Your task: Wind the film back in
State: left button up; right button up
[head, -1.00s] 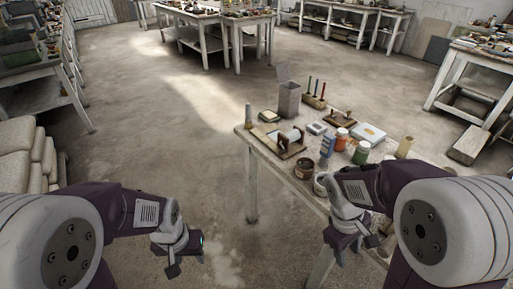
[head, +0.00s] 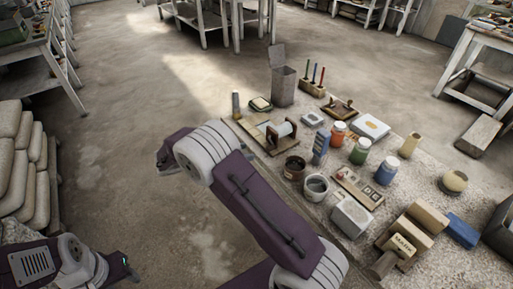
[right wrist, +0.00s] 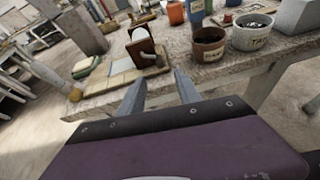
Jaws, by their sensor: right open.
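The winder (head: 281,137), a wooden stand with a white roll between two uprights, sits on a board near the table's left edge. In the right wrist view, the winder (right wrist: 146,48) shows a small crank on its side. A pale flat strip (right wrist: 122,78) lies beside it; I cannot tell whether this is film or bare board. My right gripper (right wrist: 158,88) is open and empty, its fingers pointing toward the table edge below the winder. In the head view it is at the left end of my arm (head: 167,158), off the table. My left gripper (head: 122,268) is low at left, its fingers unclear.
The speckled table (head: 425,178) holds a grey box (head: 283,86), a brown pot (head: 294,168), a grey tin (head: 316,187), paint jars (head: 338,133) and wooden blocks (head: 428,217). Stacked sacks (head: 18,150) stand at left. The floor between is clear.

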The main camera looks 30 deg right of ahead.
jog(key=b+x, duration=0.1)
jog(key=x, duration=0.8)
jog(key=shift+d, duration=0.25)
jog(key=shift+f, duration=0.1)
grip_shut()
